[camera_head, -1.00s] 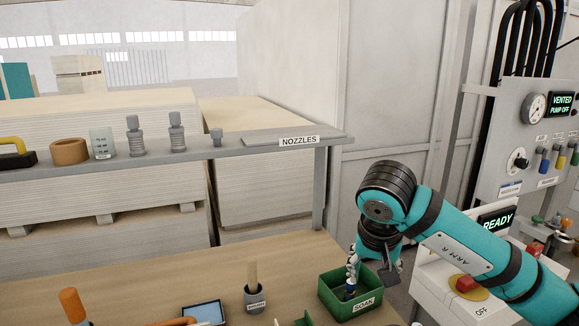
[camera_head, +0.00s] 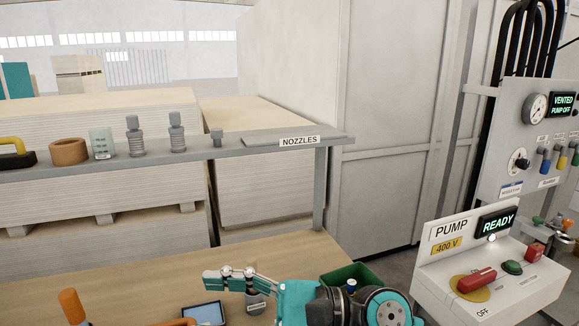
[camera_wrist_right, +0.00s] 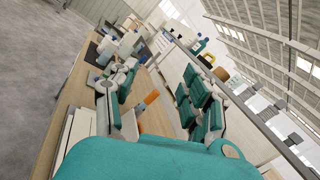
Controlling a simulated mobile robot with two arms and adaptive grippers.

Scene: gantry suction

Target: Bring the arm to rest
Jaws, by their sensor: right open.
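My right arm lies low over the wooden bench (camera_head: 150,268) at the bottom of the head view, its teal wrist in front of the green soak box (camera_head: 343,274). My right gripper (camera_head: 212,282) points left, open and with nothing seen in it, above the bench near the dark grey cup (camera_head: 256,304). In the right wrist view the open right gripper (camera_wrist_right: 158,100) shows its two teal-padded fingers apart, with an orange handle (camera_wrist_right: 151,97) visible beyond the gap. My left gripper is not in view.
A grey shelf (camera_head: 240,150) marked NOZZLES carries a brown ring (camera_head: 69,151), a glass beaker (camera_head: 102,143) and several nozzles. The pump box (camera_head: 490,270) reads READY and stands at right. A tablet (camera_head: 204,313) and an orange handle (camera_head: 73,305) are at the front.

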